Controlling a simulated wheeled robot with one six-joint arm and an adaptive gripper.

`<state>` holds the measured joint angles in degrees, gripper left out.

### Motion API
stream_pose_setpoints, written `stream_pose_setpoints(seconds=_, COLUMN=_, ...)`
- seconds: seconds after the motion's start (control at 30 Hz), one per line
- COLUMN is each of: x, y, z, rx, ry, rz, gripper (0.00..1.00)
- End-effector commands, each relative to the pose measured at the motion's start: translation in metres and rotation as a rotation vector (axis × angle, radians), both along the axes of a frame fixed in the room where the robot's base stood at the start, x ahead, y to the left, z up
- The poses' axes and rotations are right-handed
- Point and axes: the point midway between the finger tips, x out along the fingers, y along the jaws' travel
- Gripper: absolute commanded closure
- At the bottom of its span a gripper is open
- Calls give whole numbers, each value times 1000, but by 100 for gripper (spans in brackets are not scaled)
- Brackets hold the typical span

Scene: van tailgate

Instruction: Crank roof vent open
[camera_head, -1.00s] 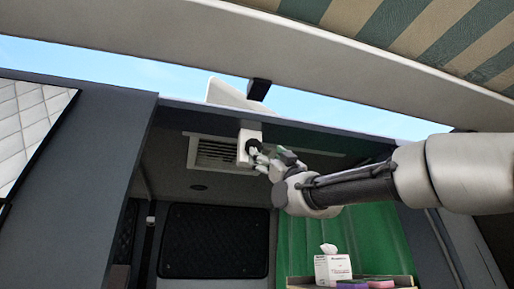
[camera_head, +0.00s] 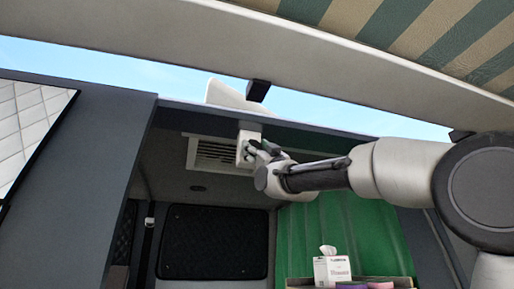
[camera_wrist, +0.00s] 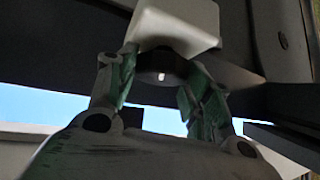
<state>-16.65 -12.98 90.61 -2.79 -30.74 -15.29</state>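The roof vent's grille (camera_head: 216,152) is in the ceiling of the van opening in the head view. A pale flap (camera_head: 232,94) stands tilted above the roof edge. A white box (camera_head: 247,134) hangs beside the grille; it also shows at the top of the wrist view (camera_wrist: 180,20). A dark round knob (camera_wrist: 160,67) with a small light mark sits under the box. My gripper (camera_head: 254,150) is at the box in the head view. In the wrist view, my gripper's fingers (camera_wrist: 162,72) are on either side of the knob; whether both touch it is unclear.
A striped awning (camera_head: 400,25) and its pale housing (camera_head: 330,55) slant overhead. A green curtain (camera_head: 345,230) hangs below my arm. A tissue box (camera_head: 331,269) and sponges (camera_head: 365,285) stand low on a shelf. Open air lies below the grille.

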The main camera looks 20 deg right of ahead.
Motion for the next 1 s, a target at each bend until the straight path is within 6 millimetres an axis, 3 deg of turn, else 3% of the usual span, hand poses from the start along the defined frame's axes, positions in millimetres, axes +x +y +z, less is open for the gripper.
stream_pose_setpoints(seconds=0.47, x=0, y=2, z=0, rx=59, ry=0, rz=4, gripper=73)
stream_pose_setpoints(seconds=1.0, x=0, y=10, z=-1, rx=498, ry=1, rz=4, gripper=73)
